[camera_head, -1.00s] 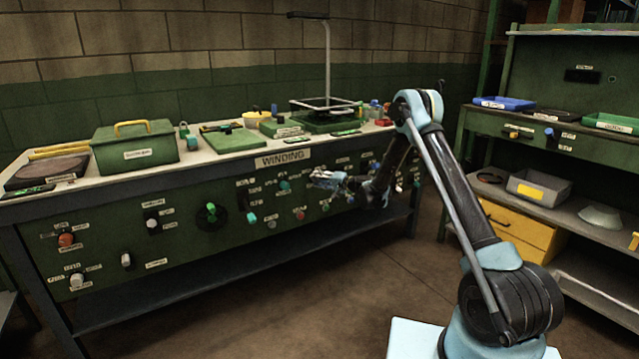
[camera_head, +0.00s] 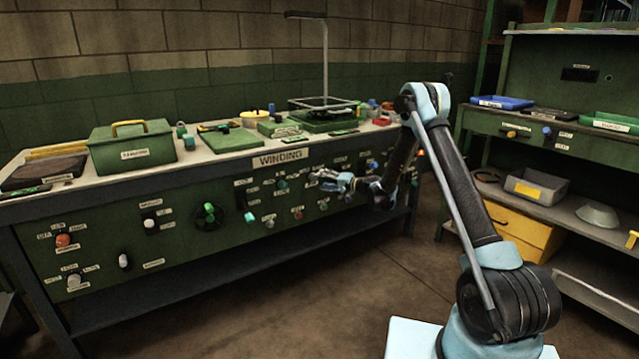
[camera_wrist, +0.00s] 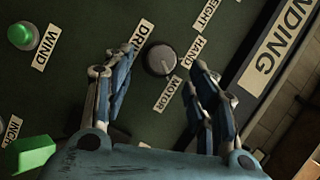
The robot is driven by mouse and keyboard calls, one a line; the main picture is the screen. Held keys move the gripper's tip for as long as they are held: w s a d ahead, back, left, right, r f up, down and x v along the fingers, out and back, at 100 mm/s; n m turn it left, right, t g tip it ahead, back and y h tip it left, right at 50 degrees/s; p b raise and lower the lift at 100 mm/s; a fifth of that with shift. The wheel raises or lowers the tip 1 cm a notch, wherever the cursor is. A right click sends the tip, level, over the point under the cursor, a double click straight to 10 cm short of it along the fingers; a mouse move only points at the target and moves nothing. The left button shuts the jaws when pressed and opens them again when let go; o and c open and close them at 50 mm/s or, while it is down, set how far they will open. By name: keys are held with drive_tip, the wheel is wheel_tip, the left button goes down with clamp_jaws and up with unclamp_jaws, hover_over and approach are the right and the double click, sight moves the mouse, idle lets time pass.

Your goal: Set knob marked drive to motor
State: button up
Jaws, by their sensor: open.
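In the wrist view, a round grey knob (camera_wrist: 160,59) sits on a dark green panel beside the label DRIVE (camera_wrist: 142,34). The labels MOTOR (camera_wrist: 168,93) and HAND (camera_wrist: 194,51) are next to it. Which label the knob points to is too blurred to tell. My gripper (camera_wrist: 167,52) is open, with one finger to the left of the knob and one to the right. I cannot tell whether either touches it. In the head view, my gripper (camera_head: 318,178) is at the bench's front panel, below and right of the WINDING sign (camera_head: 280,158), and the knob cannot be made out.
A green button (camera_wrist: 20,35) marked WIND and a green handle (camera_wrist: 27,153) lie to the left in the wrist view. The bench panel (camera_head: 185,250) carries several other knobs. A second bench with a grey bin (camera_head: 538,188) stands at right. Floor (camera_head: 330,300) before the bench is clear.

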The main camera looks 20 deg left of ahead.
drive_tip(key=f+v, duration=0.1)
drive_tip(key=v, duration=0.6)
drive_tip(key=shift+d+r, duration=0.2)
drive_tip(key=shift+r, duration=0.25)
drive_tip(key=s+d+r+n+h, duration=0.1)
drive_tip(key=s+d+r+h, duration=0.15)
drive_tip(key=d+r, duration=0.3)
drive_tip(key=s+d+r+h, duration=0.1)
drive_tip(key=s+d+r, duration=0.3)
drive_tip(key=d+r, duration=0.15)
drive_tip(key=s+d+r+g+h, duration=0.1)
drive_tip(key=s+d+r+h, duration=0.3)
drive_tip(key=s+d, duration=0.8)
drive_tip(key=s+d+f+h, duration=0.2)
drive_tip(key=s+d, duration=0.6)
drive_tip(key=s, duration=0.3)
drive_tip(key=s+d+f+g+h, duration=0.1)
drive_tip(key=s+d+f+h, duration=0.2)
drive_tip(key=s+d, duration=0.6)
drive_tip(key=s+d+f+g+h, duration=0.1)
drive_tip(key=s+d+f+h, duration=0.2)
drive_tip(key=s+d, duration=0.6)
drive_tip(key=s, duration=0.4)
drive_tip(key=shift+s+m, duration=0.3)
drive_tip(key=shift+s, duration=0.05)
